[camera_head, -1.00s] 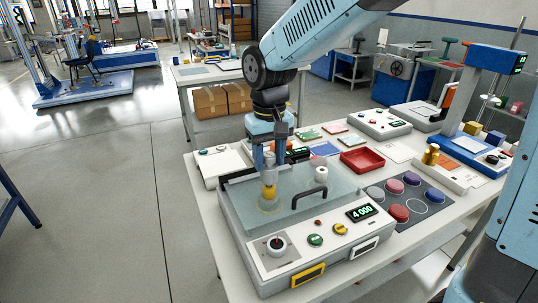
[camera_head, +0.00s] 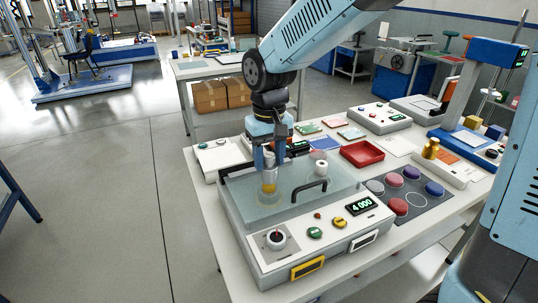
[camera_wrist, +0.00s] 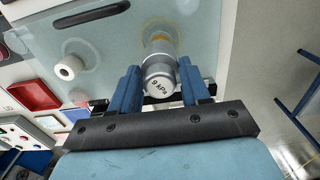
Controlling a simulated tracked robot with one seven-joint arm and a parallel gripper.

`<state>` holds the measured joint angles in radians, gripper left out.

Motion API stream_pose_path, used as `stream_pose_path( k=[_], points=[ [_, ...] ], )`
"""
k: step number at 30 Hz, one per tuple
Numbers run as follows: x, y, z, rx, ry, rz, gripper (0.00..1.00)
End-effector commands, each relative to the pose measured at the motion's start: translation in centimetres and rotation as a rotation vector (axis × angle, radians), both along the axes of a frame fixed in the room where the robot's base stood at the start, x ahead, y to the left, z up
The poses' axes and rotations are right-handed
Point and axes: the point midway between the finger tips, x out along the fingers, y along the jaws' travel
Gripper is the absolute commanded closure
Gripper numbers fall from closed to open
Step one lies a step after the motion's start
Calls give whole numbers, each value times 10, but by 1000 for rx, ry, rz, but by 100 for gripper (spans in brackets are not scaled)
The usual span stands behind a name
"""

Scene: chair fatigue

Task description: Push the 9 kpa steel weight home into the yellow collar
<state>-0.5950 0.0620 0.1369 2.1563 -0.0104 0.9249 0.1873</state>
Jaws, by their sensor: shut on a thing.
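The steel weight (camera_wrist: 158,72) marked "9 kPa" sits between the two blue fingers of my gripper (camera_wrist: 160,85) in the wrist view. In the head view my gripper (camera_head: 269,160) points down over the glassy top of the grey test machine (camera_head: 225,212), shut on the weight (camera_head: 269,176). The yellow collar (camera_wrist: 157,27) shows as a yellowish ring around the weight's far end in the wrist view. In the head view the collar (camera_head: 269,188) shows at the weight's lower part. How deep the weight sits in it I cannot tell.
A black handle (camera_head: 310,191) and a small white cylinder (camera_head: 321,168) stand on the machine top, right of my gripper. A red tray (camera_head: 362,154) and a grey mat with coloured discs (camera_head: 422,211) lie further right.

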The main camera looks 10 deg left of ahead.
Motion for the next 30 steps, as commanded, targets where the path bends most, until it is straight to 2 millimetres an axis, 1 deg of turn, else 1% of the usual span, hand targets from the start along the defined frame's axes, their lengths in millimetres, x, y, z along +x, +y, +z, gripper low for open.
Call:
stream_pose_path(
  k=[1, 9, 16, 19, 23, 26, 30],
  points=[
    [0, 0, 0, 1, -1, 0, 51],
    [0, 0, 0, 1, -1, 0, 25],
    [0, 0, 0, 0, 0, 0, 24],
    [0, 0, 3, 1, -1, 0, 24],
    [1, 0, 17, 2, -3, 0, 24],
    [1, 1, 33, 3, -4, 1, 24],
    [1, 1, 62, 3, -5, 1, 24]
  ],
)
